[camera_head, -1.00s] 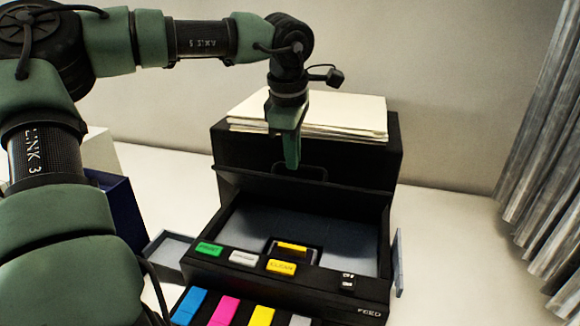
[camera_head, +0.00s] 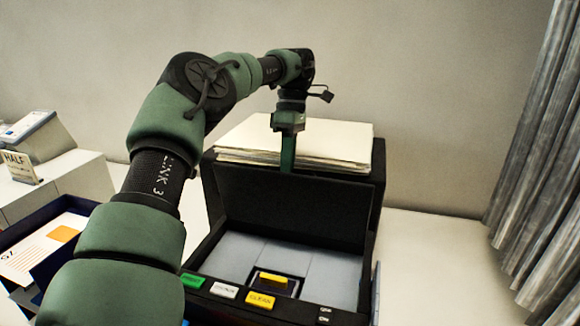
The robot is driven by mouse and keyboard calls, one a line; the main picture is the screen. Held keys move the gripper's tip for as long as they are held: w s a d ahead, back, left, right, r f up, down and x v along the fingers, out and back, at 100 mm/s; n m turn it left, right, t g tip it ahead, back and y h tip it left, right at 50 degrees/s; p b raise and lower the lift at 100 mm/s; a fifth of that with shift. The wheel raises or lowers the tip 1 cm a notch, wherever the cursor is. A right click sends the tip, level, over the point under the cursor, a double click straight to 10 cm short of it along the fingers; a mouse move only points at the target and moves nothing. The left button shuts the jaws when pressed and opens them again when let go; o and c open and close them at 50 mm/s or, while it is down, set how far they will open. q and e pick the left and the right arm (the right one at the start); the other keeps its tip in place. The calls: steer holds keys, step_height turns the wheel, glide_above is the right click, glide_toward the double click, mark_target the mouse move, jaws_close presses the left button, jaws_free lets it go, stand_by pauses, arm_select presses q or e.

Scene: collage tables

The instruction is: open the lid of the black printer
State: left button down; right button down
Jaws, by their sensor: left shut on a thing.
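The black printer (camera_head: 380,195) stands on the white table with its lid (camera_head: 293,208) raised nearly upright at the back. The grey inside of the printer (camera_head: 285,258) lies uncovered below the lid. My left gripper (camera_head: 287,163) is shut at the lid's top edge, pointing down. Its fingertips are partly hidden behind that edge, and the handle it grips is hidden too. My right gripper is out of view.
A stack of paper (camera_head: 335,140) lies on top at the printer's rear, close to my gripper. Green, white and yellow buttons (camera_head: 261,300) line the front. A blue box (camera_head: 85,205) holding cards and a white block with a HALF sign (camera_head: 20,167) stand left. A grey curtain (camera_head: 535,170) hangs right.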

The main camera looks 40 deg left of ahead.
arm_select(q)
steer(key=shift+w+a+f, duration=0.1)
steer(key=shift+f, duration=0.1)
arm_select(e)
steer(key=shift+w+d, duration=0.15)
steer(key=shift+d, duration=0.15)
arm_select(q)
steer(key=shift+w+a+g, duration=0.1)
steer(key=shift+w+g, duration=0.05)
steer(key=shift+g, duration=0.15)
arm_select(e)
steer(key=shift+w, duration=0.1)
arm_select(q)
steer(key=c, duration=1.7)
jaws_free()
steer(key=shift+o, duration=0.9)
steer(key=shift+a, duration=0.1)
steer(key=shift+w+a, duration=0.1)
steer(key=shift+w, duration=0.05)
